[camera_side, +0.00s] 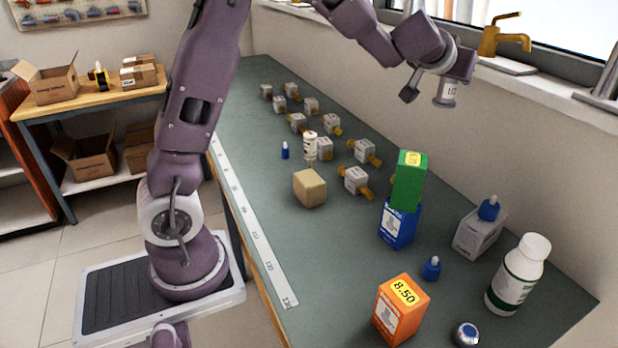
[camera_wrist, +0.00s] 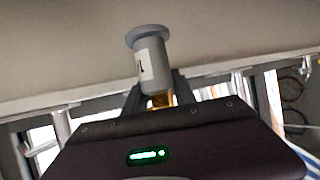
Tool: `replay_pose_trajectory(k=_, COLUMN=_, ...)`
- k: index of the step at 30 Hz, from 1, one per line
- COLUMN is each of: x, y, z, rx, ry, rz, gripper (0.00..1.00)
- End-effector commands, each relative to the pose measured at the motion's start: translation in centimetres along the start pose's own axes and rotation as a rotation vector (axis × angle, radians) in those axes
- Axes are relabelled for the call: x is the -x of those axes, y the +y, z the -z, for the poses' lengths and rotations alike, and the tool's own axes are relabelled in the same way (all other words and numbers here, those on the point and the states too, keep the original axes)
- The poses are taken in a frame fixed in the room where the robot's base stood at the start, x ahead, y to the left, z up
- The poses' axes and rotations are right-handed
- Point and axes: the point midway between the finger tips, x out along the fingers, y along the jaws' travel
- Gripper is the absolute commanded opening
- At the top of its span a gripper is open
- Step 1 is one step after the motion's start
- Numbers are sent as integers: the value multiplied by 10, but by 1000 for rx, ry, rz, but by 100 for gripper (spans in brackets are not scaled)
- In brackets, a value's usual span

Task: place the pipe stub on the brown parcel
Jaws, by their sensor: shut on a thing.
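The pipe stub (camera_side: 446,93) is a short grey cylinder with a white label. It is held in my gripper (camera_side: 432,88), high above the back part of the bench. In the wrist view the stub (camera_wrist: 151,62) points away from my gripper (camera_wrist: 158,92), with its wider flanged end outward and its lower part between the two fingers. The brown parcel (camera_side: 309,188) is a small tan block on the bench, well below and to the left of my gripper. Its top is bare. The parcel is not in the wrist view.
A green box (camera_side: 409,180) stands on a blue box (camera_side: 398,226) right of the parcel. A white bottle (camera_side: 310,147) and several boxed fittings (camera_side: 356,180) stand behind it. An orange box (camera_side: 401,309) is in front. The bench (camera_side: 258,190) is clear left of the parcel.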

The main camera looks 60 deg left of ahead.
Motion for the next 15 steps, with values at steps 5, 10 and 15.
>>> replay_pose_trajectory(k=5, x=-14, y=-80, z=-23, rx=134, ry=-5, rz=283, gripper=0)
replay_pose_trajectory(k=10, x=-2, y=-161, z=-70, rx=284, ry=-6, rz=600, gripper=0)
replay_pose_trajectory(k=15, x=37, y=-229, z=-129, rx=445, ry=-4, rz=933, gripper=0)
